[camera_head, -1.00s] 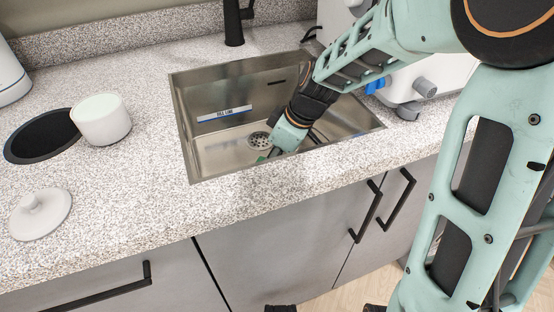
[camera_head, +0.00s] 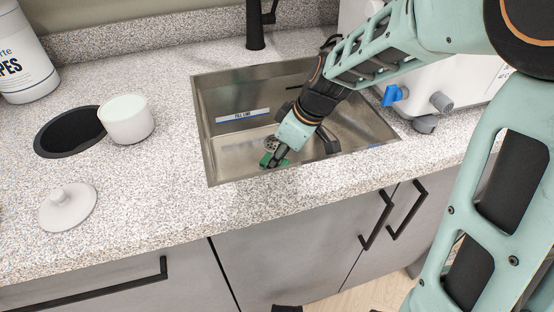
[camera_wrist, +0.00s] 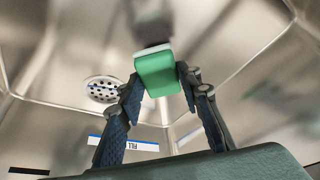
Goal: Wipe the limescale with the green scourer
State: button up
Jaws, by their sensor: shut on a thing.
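The green scourer (camera_wrist: 158,75) is a small block with a pale edge at its far end. My gripper (camera_wrist: 160,88) is shut on it, with one dark finger on each side. In the head view the scourer (camera_head: 271,160) shows as a bit of green at my fingertips, low inside the steel sink (camera_head: 210,148), near its front wall and beside the drain (camera_head: 272,143). The round drain (camera_wrist: 102,89) lies left of the scourer in the wrist view. I cannot make out the limescale, nor whether the scourer touches the steel.
A fill-line label (camera_head: 243,116) is on the sink's back wall. A black tap (camera_head: 255,25) stands behind. A white cup (camera_head: 126,120), a dark round opening (camera_head: 68,130), a lid (camera_head: 68,207) and a wipes tub (camera_head: 22,55) are left. A white machine (camera_head: 450,85) stands right.

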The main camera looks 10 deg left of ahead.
jog(key=shift+r+p, duration=0.6)
jog(key=shift+r, duration=0.6)
jog(key=shift+r, duration=0.1)
jog(key=shift+r+p, duration=1.05)
jog(key=shift+r, duration=0.4)
